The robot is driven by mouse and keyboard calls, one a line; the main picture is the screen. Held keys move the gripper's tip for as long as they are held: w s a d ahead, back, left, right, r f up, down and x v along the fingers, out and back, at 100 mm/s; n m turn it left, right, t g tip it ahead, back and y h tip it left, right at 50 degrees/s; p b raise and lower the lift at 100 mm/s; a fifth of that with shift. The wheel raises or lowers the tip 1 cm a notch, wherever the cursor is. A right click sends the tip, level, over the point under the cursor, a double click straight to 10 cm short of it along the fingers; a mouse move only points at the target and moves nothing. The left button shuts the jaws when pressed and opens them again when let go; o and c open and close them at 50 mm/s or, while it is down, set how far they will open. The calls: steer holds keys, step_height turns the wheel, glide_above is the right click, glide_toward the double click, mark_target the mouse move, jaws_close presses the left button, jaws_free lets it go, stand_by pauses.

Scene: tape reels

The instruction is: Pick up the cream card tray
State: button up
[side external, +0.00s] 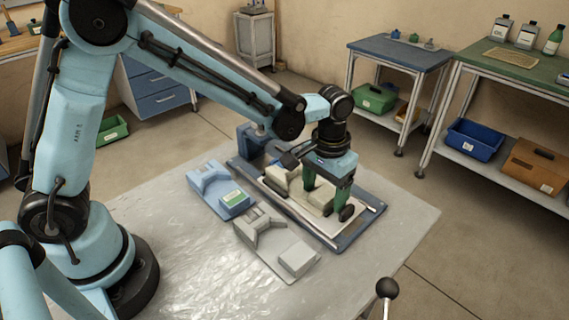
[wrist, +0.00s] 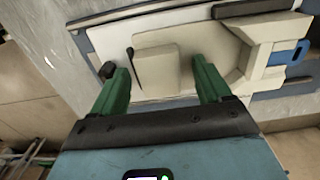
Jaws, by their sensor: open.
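The cream card tray (side external: 296,188) lies on a blue-framed bed with a pale plate and metal rails, near the middle of the table in the side external view. In the wrist view the tray (wrist: 222,55) has a raised block at its left part and an angled, forked part at the right. My gripper (side external: 327,192) is open above the tray, pointing down. In the wrist view its green fingers (wrist: 160,66) stand to the left and right of the raised block, with gaps showing. I cannot tell whether the fingertips touch the tray.
A similar grey tray (side external: 262,240) lies in front of the bed (side external: 372,213). A similar blue tray (side external: 209,180) with a green label lies to its left. A blue block (side external: 250,138) stands at the bed's back end. The table's front left is clear. A black ball-topped lever (side external: 387,288) rises in front.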

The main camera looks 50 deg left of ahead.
steer(key=c, duration=1.3)
steer(key=shift+o, duration=0.2)
steer(key=shift+r, duration=0.1)
